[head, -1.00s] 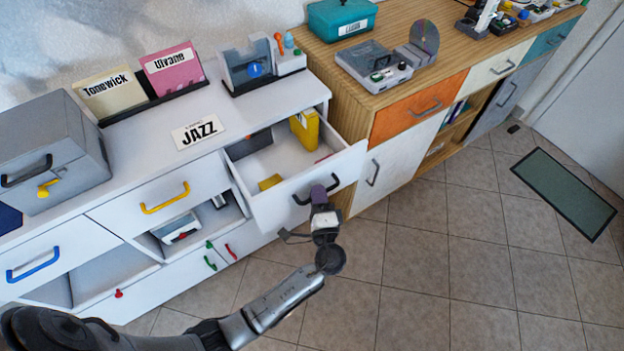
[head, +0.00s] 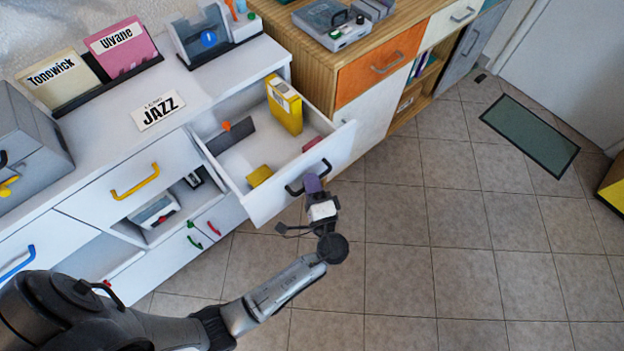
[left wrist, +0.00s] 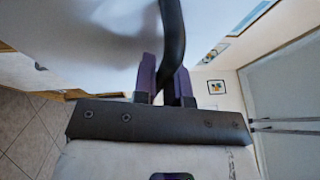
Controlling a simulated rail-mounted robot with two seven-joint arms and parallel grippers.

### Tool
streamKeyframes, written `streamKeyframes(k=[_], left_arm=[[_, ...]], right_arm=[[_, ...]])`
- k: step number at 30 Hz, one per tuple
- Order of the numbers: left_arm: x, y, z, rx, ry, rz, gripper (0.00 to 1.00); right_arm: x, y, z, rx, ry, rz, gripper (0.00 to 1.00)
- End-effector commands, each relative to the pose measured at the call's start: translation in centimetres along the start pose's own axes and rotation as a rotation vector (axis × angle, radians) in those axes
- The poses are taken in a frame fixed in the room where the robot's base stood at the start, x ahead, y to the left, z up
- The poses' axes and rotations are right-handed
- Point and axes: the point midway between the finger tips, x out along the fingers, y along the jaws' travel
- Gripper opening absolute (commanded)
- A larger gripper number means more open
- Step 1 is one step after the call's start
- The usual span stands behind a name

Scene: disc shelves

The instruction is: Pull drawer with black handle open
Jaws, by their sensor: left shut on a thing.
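The drawer (head: 272,207) with the black handle (head: 294,190) stands pulled out from the white cabinet, and its inside shows. In it are a tall yellow box (head: 285,104), a small yellow piece (head: 260,176), a dark divider (head: 230,137) with an orange tab and a pinkish piece near the right wall. My left gripper (head: 313,184), with purple fingers, is shut on the black handle at the drawer front. In the left wrist view the black handle (left wrist: 173,50) runs between the purple fingers (left wrist: 165,85). My right gripper is not in view.
A white drawer with a yellow handle (head: 135,182) and an open compartment (head: 160,212) are left of the open drawer. A wooden cabinet (head: 313,62) with an orange drawer (head: 380,65) stands to its right. The tiled floor (head: 440,230) in front is clear, with a green mat (head: 530,135) farther right.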

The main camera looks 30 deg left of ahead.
Motion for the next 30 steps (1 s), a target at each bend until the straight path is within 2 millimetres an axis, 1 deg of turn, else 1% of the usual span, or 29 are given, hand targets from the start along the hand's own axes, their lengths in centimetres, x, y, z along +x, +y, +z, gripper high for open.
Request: streamKeyframes(k=[6, 7, 9, 10, 16, 19, 23, 26, 30], left_arm=[[0.0, -0.1, -0.1, -0.001, 0.003, -0.001, 0.00], [0.0, -0.1, -0.1, -0.001, 0.003, -0.001, 0.14], [0.0, 0.0, -0.1, -0.001, 0.002, 0.000, 0.20], [0.0, 0.0, -0.1, -0.001, 0.002, 0.000, 0.22], [0.0, 0.0, 0.0, 0.000, 0.002, 0.000, 0.22], [-0.4, 0.0, 0.0, 0.001, 0.002, 0.001, 0.22], [-1.9, 0.0, -0.1, 0.002, 0.003, 0.004, 0.22], [-3.7, 0.0, -0.1, 0.001, 0.004, 0.004, 0.22], [-6.6, -0.1, -0.1, 0.001, 0.003, 0.003, 0.22]], right_arm=[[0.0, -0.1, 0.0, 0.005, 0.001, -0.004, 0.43], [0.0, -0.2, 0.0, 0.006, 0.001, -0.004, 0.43], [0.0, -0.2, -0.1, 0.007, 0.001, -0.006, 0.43], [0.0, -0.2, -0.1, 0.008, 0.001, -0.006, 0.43], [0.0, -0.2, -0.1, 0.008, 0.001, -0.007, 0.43], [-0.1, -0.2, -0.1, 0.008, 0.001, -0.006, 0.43], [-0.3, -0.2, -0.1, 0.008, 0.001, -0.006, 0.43], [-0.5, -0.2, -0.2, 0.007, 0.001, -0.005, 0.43], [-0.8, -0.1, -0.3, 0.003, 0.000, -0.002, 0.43]])
